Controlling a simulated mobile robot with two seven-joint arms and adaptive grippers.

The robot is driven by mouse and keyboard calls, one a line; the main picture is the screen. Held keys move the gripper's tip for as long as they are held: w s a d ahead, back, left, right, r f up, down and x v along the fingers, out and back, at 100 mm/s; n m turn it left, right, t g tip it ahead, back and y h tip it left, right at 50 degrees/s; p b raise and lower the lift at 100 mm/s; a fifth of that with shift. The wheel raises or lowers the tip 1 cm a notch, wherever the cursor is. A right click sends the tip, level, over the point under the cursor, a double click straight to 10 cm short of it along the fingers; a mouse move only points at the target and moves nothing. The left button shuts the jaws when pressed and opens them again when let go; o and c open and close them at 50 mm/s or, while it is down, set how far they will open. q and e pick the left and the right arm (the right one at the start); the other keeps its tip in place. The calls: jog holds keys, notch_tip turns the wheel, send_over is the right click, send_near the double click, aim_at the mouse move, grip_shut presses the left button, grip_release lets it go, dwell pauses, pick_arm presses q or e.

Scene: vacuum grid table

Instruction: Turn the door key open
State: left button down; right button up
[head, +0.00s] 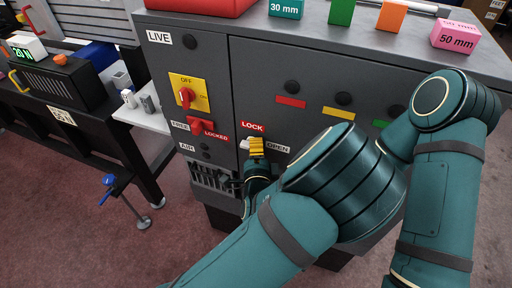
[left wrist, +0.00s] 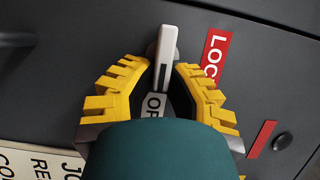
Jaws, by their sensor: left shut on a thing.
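My left gripper (head: 256,142) has yellow ridged fingers and is shut on the key. In the left wrist view the key (left wrist: 167,45) stands between the fingertips (left wrist: 165,68) and sticks out beyond them. Part of the key is hidden. My right gripper is not in view.
A red FREE/LOCKED switch (head: 200,125) and a yellow OFF/ON panel (head: 189,96) sit left of the key. Coloured blocks, including a pink one (head: 455,38), stand on the cabinet top. A dark bench (head: 100,130) stands at left. My arm covers the cabinet's lower right.

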pick_arm(q)
jog(key=shift+r, duration=0.1)
jog(key=c, duration=1)
grip_release()
jog(key=shift+w, duration=0.1)
jog(key=s, duration=1.2)
jog(key=shift+d, duration=0.35)
